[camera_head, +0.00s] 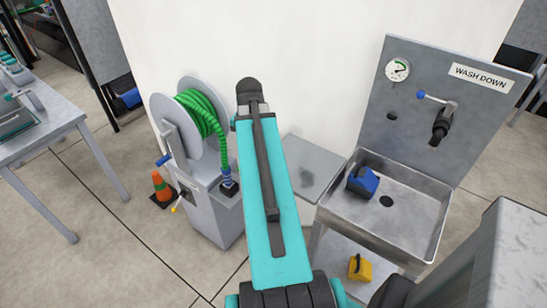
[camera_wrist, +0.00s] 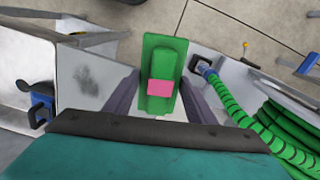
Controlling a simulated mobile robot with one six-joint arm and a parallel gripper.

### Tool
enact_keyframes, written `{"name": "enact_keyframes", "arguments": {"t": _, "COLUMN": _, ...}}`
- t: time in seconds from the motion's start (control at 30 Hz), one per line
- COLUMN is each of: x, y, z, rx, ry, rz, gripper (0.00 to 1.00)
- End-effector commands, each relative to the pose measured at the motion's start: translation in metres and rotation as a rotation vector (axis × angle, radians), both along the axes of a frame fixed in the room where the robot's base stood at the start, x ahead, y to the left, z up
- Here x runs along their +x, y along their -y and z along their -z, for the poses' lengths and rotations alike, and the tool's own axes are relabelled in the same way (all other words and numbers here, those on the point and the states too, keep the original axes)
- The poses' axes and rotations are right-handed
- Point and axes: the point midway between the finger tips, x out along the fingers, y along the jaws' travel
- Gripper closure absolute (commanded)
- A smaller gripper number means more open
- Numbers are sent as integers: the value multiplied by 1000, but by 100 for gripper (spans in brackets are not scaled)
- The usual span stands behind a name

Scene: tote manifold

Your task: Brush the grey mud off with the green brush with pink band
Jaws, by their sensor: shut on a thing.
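In the wrist view, the green brush with the pink band (camera_wrist: 164,58) sits between the two fingers of my gripper (camera_wrist: 155,98), which is shut on it. The grey mud (camera_wrist: 88,80) is a dark smudge on a pale grey plate (camera_wrist: 72,60), left of the brush and apart from it in the picture. In the head view, the mud (camera_head: 307,177) shows on the plate (camera_head: 292,152) beside the sink. My arm hides my gripper and the brush there. The brush's underside is hidden.
A steel sink (camera_head: 425,235) holds a blue block with a black handle (camera_head: 363,182). A yellow block (camera_head: 359,267) lies on the shelf below. A green hose reel (camera_head: 205,113) stands left of my arm, beside an orange cone (camera_head: 161,186). The wash-down panel (camera_head: 437,70) rises behind.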

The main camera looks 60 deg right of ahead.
Motion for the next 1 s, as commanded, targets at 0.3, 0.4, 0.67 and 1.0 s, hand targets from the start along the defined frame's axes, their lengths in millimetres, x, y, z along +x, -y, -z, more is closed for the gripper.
{"name": "enact_keyframes", "arguments": {"t": 0.3, "x": 73, "y": -55, "z": -10, "rx": 0, "ry": 0, "rz": -179, "gripper": 68}}
{"name": "enact_keyframes", "arguments": {"t": 0.4, "x": 93, "y": -75, "z": -13, "rx": 0, "ry": 0, "rz": -233, "gripper": 68}}
{"name": "enact_keyframes", "arguments": {"t": 0.67, "x": 141, "y": -131, "z": -21, "rx": -1, "ry": 0, "rz": -376, "gripper": 68}}
{"name": "enact_keyframes", "arguments": {"t": 1.0, "x": 194, "y": -217, "z": -32, "rx": 0, "ry": 0, "rz": -563, "gripper": 68}}
